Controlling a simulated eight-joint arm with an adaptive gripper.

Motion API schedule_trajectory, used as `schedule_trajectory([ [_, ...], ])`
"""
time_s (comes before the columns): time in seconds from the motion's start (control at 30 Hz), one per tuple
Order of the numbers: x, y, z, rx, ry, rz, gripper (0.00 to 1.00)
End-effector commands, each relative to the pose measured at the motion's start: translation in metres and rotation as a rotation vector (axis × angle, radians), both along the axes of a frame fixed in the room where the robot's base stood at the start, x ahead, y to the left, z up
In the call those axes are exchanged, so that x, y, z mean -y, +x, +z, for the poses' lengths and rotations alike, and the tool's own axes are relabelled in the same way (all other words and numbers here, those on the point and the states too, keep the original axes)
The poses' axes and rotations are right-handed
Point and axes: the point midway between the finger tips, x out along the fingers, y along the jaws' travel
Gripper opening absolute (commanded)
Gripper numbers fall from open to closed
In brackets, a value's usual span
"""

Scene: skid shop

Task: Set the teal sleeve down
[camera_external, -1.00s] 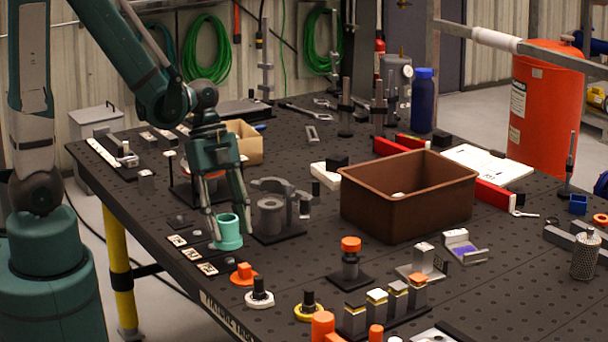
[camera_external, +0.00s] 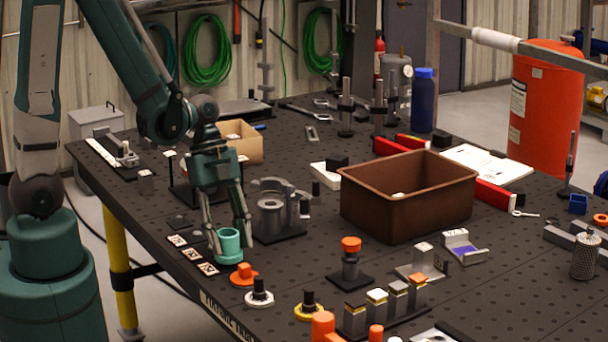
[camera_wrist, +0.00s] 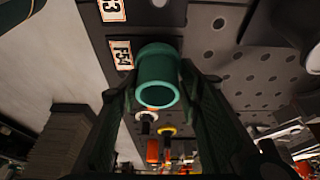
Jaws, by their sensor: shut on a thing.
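The teal sleeve (camera_external: 229,247) is a short hollow cylinder near the table's left front edge. My gripper (camera_external: 231,250) is shut on it, with a finger on each side. In the wrist view the sleeve (camera_wrist: 158,76) sits between the two fingertips of my gripper (camera_wrist: 158,85), its open end facing the camera. It looks upright in the external view. I cannot tell whether its bottom touches the table.
Printed label plates (camera_external: 196,254) lie just left of the sleeve. An orange knobbed piece (camera_external: 243,274) is close in front, with a white-based black knob (camera_external: 259,293) beyond. A grey fixture (camera_external: 271,216) stands to the right. A brown bin (camera_external: 408,198) is farther right.

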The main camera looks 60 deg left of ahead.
Motion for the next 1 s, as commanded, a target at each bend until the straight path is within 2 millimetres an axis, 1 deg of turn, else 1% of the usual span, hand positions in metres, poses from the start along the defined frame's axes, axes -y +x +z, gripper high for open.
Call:
schedule_trajectory([
  [0.27, 0.000, 0.000, 0.000, 0.000, 0.000, 0.000, 0.29],
  [0.8, 0.000, 0.000, -0.012, 0.000, 0.000, 0.000, 0.29],
  [0.97, 0.000, 0.000, -0.012, 0.000, 0.000, 0.000, 0.29],
  [1.0, 0.000, 0.000, -0.012, 0.000, 0.000, 0.000, 0.37],
])
